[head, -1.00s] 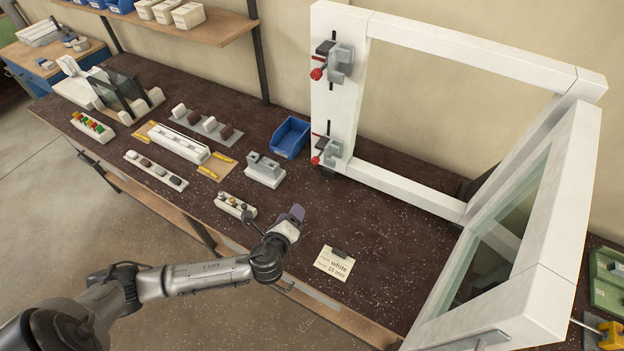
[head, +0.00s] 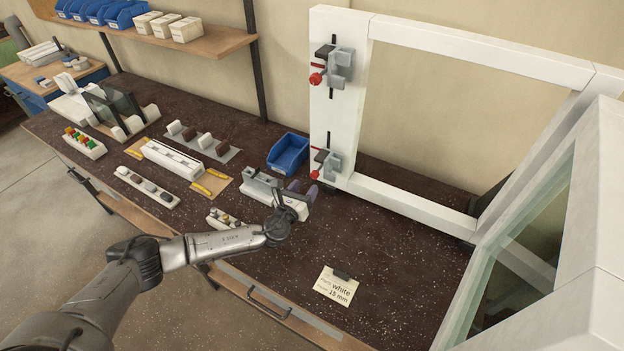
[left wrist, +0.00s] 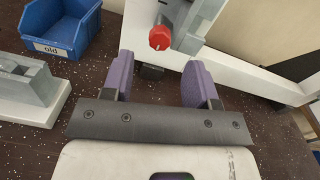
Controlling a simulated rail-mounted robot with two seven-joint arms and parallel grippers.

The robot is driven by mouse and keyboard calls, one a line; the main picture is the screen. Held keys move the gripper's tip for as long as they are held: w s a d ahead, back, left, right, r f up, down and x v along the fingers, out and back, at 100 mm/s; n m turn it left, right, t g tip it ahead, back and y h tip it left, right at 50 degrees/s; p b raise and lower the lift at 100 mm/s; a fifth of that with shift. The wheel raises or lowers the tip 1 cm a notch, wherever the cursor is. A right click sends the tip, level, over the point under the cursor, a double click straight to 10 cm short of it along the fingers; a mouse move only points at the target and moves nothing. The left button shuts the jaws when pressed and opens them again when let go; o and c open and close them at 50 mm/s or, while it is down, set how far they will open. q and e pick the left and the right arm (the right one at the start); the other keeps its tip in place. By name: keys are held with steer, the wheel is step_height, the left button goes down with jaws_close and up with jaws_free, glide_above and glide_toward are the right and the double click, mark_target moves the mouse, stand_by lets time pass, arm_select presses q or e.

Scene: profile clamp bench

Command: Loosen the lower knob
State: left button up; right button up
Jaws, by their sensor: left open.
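The lower knob (head: 314,175) is a small red knob on the lower grey clamp (head: 328,164), mounted on the left upright of the white frame (head: 334,100). In the left wrist view the red knob (left wrist: 162,38) shows ahead of the fingers, near the top centre. My left gripper (head: 300,188) is just below and left of the clamp in the head view. Its two purple fingers (left wrist: 160,82) are open with nothing between them, and the knob is beyond their tips. The upper clamp has its own red knob (head: 316,79). My right gripper is not in view.
A blue bin (head: 288,153) stands left of the frame; its label reads "old" in the left wrist view. A grey block on a white base (left wrist: 30,90) is left of my gripper. A note card (head: 337,286) lies on the clear bench front. A glazed white sash (head: 560,240) stands at right.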

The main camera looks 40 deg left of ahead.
mark_target(313, 177)
arm_select(q)
steer(key=shift+b+x, duration=0.3)
steer(key=shift+x, duration=2.35)
steer(key=c, duration=0.9)
